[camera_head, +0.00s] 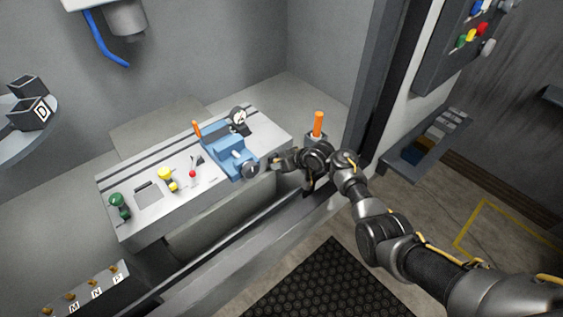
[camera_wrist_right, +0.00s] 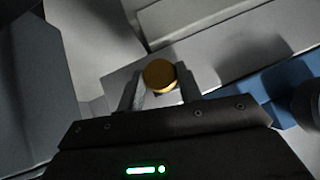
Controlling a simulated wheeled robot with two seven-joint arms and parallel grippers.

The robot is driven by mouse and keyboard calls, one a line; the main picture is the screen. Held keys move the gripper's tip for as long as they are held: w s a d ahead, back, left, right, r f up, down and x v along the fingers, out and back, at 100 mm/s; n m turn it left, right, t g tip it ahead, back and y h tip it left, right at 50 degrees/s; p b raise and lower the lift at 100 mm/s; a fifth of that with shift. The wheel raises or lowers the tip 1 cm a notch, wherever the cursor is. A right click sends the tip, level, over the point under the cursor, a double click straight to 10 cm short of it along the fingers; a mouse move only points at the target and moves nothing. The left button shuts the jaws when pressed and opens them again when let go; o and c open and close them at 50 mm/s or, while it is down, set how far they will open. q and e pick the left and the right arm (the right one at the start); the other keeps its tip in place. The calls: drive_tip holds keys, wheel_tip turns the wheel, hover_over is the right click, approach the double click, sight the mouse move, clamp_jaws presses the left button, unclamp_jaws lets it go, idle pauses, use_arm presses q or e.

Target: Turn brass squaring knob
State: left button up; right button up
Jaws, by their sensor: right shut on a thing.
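The round brass knob (camera_wrist_right: 159,75) shows in the right wrist view between the two fingers of my right gripper (camera_wrist_right: 160,88). The fingers are closed on its sides, one to the left and one to the right. In the head view my right gripper (camera_head: 280,162) is at the front right of the grey bench, just right of the blue fixture (camera_head: 232,158); the brass knob cannot be made out there. Whether the knob has been turned cannot be told. My left gripper is not in view.
The grey bench (camera_head: 140,220) carries a green knob (camera_head: 118,202), a yellow knob (camera_head: 165,174), a red-tipped lever (camera_head: 193,174) and a dial gauge (camera_head: 238,114). An orange handle (camera_head: 318,123) stands behind my right wrist. A dark post (camera_head: 377,85) rises to the right.

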idle(0.4)
drive_tip(key=o, duration=1)
drive_tip(key=p+v, duration=0.1)
drive_tip(key=v, duration=0.9)
drive_tip(key=shift+s+d+r, duration=0.15)
drive_tip(key=shift+d+r, duration=0.1)
drive_tip(key=shift+d, duration=0.05)
